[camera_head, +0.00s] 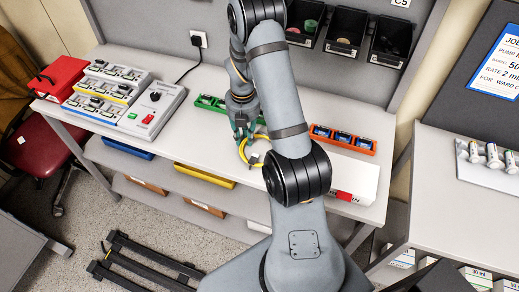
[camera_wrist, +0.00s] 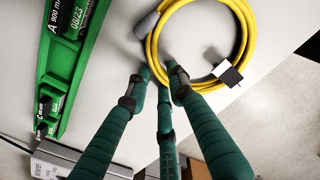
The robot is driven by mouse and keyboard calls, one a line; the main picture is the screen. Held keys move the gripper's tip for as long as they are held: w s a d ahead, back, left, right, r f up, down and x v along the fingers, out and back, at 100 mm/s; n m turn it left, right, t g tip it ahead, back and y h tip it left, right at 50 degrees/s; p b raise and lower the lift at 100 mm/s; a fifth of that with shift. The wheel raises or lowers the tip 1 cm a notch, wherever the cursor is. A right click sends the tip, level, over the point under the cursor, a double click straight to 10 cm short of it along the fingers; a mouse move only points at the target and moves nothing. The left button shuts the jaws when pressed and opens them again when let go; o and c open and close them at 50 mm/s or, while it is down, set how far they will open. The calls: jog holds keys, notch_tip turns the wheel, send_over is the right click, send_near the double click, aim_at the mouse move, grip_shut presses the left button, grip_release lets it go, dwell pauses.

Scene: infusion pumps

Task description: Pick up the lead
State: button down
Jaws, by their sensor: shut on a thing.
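The lead (camera_wrist: 248,40) is a yellow coiled cable with a grey connector at one end and a black-and-white plug at the other. It lies on the grey bench top near the front edge, and part of it shows in the head view (camera_head: 243,153), partly hidden by my arm. My gripper (camera_wrist: 162,72) has green fingers, which are shut on the lower left side of the coil in the wrist view. In the head view my gripper (camera_head: 243,134) reaches down onto the bench at the coil. I cannot tell whether the coil is lifted.
A green tray (camera_wrist: 77,75) with black modules stands beside the lead. An orange tray (camera_head: 343,139) and a white box (camera_head: 352,177) are to the right. A grey switch unit (camera_head: 152,108) and a red case (camera_head: 58,77) stand left. Black bins (camera_head: 345,30) hang behind.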

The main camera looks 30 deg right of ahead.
jog(key=shift+w+r, duration=0.1)
jog(key=shift+r, duration=0.35)
jog(key=r, duration=0.1)
jog(key=r+b, duration=0.1)
jog(key=r, duration=0.1)
jog(key=shift+s+d+r, duration=0.25)
jog(key=shift+d+r, duration=0.05)
jog(key=shift+d, duration=0.1)
jog(key=s+d+r+b, duration=0.2)
jog(key=s+d+r, duration=0.4)
jog(key=s+d, duration=0.1)
jog(key=shift+s+d+r, duration=0.25)
jog(key=shift+d+r, duration=0.05)
jog(key=shift+d, duration=0.15)
jog(key=shift+a, duration=0.1)
